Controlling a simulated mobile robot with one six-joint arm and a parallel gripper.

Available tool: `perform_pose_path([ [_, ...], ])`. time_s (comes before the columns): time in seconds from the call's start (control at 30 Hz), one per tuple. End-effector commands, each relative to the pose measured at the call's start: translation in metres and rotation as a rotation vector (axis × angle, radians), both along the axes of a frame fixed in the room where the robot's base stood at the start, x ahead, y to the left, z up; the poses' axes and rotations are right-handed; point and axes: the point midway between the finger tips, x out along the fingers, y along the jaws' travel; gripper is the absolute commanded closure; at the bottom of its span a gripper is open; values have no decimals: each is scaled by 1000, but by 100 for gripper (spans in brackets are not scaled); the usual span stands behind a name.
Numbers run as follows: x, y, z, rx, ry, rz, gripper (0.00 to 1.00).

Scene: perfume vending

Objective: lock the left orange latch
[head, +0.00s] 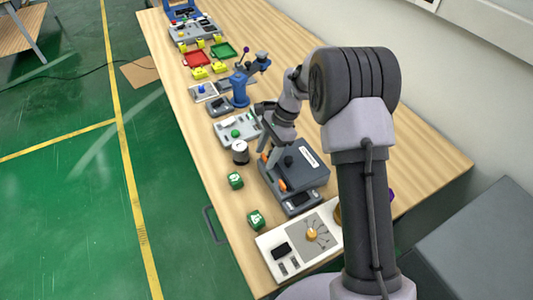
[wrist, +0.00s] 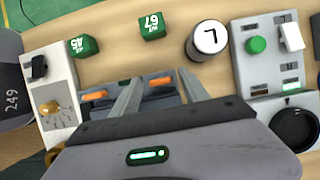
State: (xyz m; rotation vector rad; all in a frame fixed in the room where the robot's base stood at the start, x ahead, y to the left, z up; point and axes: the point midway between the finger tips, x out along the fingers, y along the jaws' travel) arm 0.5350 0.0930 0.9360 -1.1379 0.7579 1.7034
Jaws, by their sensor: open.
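A dark grey box (head: 312,178) with two orange latches on its front side stands on the table. In the wrist view, the left orange latch (wrist: 95,95) lies outside my left finger, and the right orange latch (wrist: 160,81) shows between my fingers. The head view also shows the nearer latch (head: 282,185). My gripper (wrist: 158,77) is open, with nothing held, in front of or above the box's latch side. Its fingers point toward the table edge. I cannot tell whether either finger touches the box. My gripper's body hides much of the box in the wrist view.
Green cubes (head: 235,180) and a white-topped cylinder (head: 240,152) stand near the table's left edge. A white panel with an orange knob (head: 311,234) is close to the box, and a green-button panel (head: 238,130) lies on the other side. Bare wood lies between cubes and box.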

Motion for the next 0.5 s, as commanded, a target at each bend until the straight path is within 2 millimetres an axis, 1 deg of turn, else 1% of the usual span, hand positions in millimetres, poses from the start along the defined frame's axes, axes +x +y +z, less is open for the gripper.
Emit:
perform_pose_path([
  [0.03, 0, 0, 0, 0, 0, 0, 47],
  [0.07, 0, 0, 0, 0, 0, 0, 51],
  [0.2, 0, 0, 0, 0, 0, 0, 79],
  [0.27, 0, 0, 1, 0, 0, 0, 90],
  [0.3, 0, 0, 1, 0, 0, 0, 98],
  [0.33, 0, 0, 1, 0, 0, 0, 100],
  [0.43, 0, 0, 0, 0, 0, -20, 100],
  [0.5, -1, -1, -1, 1, -2, -115, 100],
])
